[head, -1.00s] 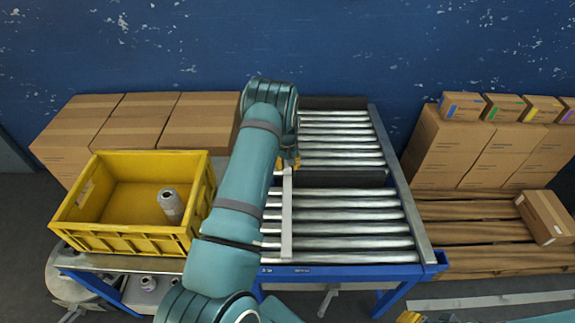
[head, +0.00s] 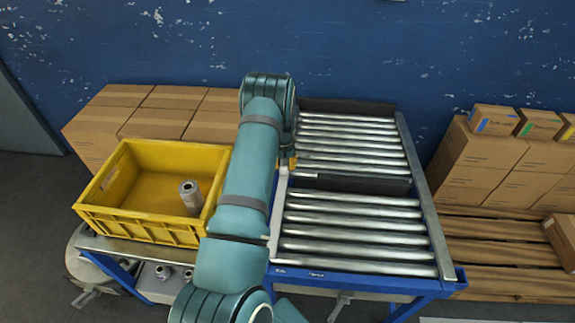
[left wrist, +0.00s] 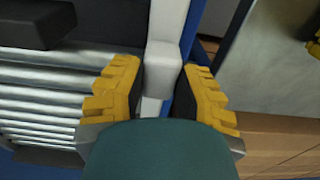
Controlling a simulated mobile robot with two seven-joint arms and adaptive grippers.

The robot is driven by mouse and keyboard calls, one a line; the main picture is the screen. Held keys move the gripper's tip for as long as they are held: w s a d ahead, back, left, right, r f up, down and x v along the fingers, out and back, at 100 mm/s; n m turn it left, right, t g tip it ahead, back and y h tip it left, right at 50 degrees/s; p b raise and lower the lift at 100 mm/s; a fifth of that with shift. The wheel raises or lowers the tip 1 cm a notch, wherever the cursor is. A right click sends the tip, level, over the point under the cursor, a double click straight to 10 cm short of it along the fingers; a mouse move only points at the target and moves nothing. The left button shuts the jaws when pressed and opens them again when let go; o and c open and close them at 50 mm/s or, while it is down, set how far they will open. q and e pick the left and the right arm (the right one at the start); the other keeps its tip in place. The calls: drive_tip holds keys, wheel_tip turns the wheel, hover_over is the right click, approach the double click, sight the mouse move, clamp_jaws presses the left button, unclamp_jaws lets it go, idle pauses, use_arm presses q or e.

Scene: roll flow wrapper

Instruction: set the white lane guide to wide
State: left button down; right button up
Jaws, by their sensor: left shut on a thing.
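The white lane guide (head: 279,210) is a narrow upright bar at the left edge of the front rollers (head: 355,228). My left arm hides part of it and the rail beside it. My left gripper (left wrist: 163,76) has its yellow fingers on either side of the guide's white post (left wrist: 166,32) and is shut on it. In the head view only a bit of yellow finger (head: 292,163) shows past my arm. My right gripper is out of view.
A dark divider (head: 350,183) separates the front and back rollers. A yellow crate (head: 140,226) holding a film roll (head: 190,195) stands left of the conveyor. Cartons stand behind the crate and at the right. The rollers right of the guide are clear.

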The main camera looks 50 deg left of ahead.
use_arm(q)
drive_tip(key=c, duration=0.6)
unclamp_jaws()
drive_tip(key=shift+s+a+f, duration=0.15)
drive_tip(key=shift+s+a, duration=0.1)
drive_tip(key=shift+s, duration=0.05)
drive_tip(key=shift+w, duration=0.1)
drive_tip(key=shift+r, duration=0.25)
wheel_tip(320, 180, up, 12)
drive_tip(key=shift+f, duration=0.2)
drive_tip(key=shift+d, duration=0.1)
